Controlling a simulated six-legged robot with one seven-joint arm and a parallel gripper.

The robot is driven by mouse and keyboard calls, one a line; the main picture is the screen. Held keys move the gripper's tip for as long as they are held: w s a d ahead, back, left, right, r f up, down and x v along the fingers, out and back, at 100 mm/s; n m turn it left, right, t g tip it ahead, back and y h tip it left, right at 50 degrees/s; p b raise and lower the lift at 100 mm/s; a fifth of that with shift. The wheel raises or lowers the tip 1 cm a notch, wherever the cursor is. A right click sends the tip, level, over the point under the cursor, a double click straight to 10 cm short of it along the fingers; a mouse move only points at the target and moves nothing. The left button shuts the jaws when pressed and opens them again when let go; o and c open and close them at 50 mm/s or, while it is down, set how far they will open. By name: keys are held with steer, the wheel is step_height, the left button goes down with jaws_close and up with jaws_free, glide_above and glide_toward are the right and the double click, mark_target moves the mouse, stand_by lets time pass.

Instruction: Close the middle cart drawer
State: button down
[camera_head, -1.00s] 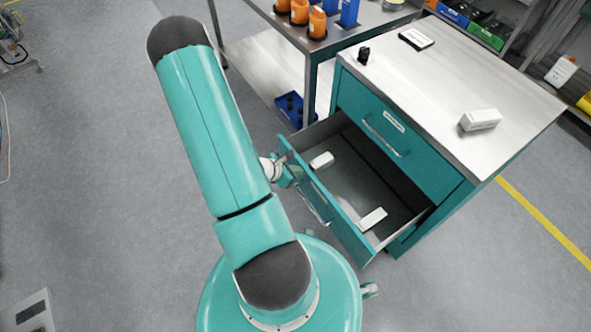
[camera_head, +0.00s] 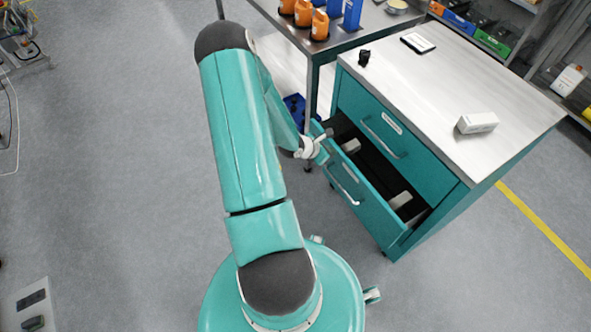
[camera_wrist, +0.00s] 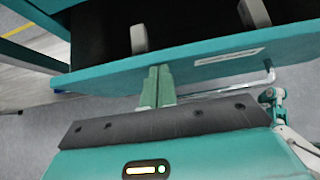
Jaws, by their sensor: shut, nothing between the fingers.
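The middle cart drawer (camera_head: 362,205) is teal with a silver handle (camera_head: 343,184). It stands partly open, with a narrower gap than its full depth, and white boxes (camera_head: 400,200) lie inside it. My gripper (camera_head: 325,140) is at the left end of the drawer front, near its top edge. In the wrist view my gripper (camera_wrist: 158,75) has its fingers together and empty, with the tips at the drawer front (camera_wrist: 200,62). Contact looks likely, but the exact touch point is hard to see. The cart (camera_head: 440,170) has a closed drawer above.
A white box (camera_head: 477,123), a black item (camera_head: 364,58) and a small device (camera_head: 418,43) sit on the cart top. A metal table (camera_head: 345,40) with orange bottles stands behind on the left.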

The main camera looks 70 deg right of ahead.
steer(key=s+d, duration=0.5)
steer(key=d, duration=0.1)
steer(key=shift+s+d, duration=0.3)
